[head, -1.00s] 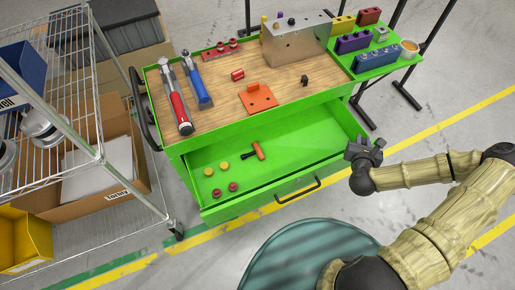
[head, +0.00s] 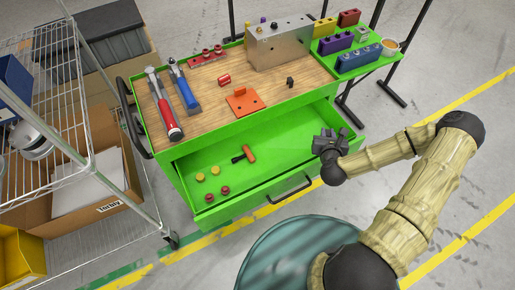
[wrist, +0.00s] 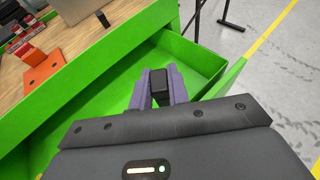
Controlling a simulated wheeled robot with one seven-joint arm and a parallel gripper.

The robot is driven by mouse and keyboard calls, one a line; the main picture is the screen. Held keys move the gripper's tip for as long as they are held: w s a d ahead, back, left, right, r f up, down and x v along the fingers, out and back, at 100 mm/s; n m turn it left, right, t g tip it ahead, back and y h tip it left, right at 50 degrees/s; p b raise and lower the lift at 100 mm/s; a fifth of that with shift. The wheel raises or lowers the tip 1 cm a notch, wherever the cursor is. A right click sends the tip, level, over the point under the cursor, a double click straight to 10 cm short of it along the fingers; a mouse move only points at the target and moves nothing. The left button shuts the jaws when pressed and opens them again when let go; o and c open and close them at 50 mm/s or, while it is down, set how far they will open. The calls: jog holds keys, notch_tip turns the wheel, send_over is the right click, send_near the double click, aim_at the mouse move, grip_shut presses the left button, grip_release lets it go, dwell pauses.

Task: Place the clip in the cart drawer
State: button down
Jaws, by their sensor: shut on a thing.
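My gripper (head: 330,143) is over the right end of the open green cart drawer (head: 266,188). In the wrist view my gripper (wrist: 159,92) is shut on a small black clip (wrist: 158,86). The clip is held between the two purple-grey fingers, above the floor of the drawer (wrist: 113,92). In the head view the clip cannot be made out behind the gripper. A similar small black piece (head: 290,82) stands on the wooden cart top.
The drawer holds an orange-handled tool (head: 248,153), yellow discs (head: 214,170) and red knobs (head: 224,190) toward the left. Its right part looks clear. On the cart top are an orange plate (head: 243,102), hammers (head: 165,107) and a metal block (head: 280,44).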

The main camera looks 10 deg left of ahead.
jog(key=w+d+f+m+g+h+b, duration=0.35)
jog(key=w+f+m+h+b, duration=0.65)
jog(key=b, duration=0.8)
jog(key=a+f+b, duration=0.1)
jog(key=a+f+g+b, duration=0.1)
jog(key=b, duration=0.1)
jog(key=a+f+g+h+b, duration=0.1)
jog(key=shift+w+a+f+m+b, duration=0.25)
jog(key=shift+w+a+m+b, duration=0.05)
jog(key=shift+w+m+b, duration=0.1)
jog(key=shift+f+b, duration=0.45)
jog(key=shift+f, duration=2.7)
jog(key=shift+f, duration=0.1)
jog(key=shift+f+b, duration=0.3)
jog(key=shift+f, duration=1.45)
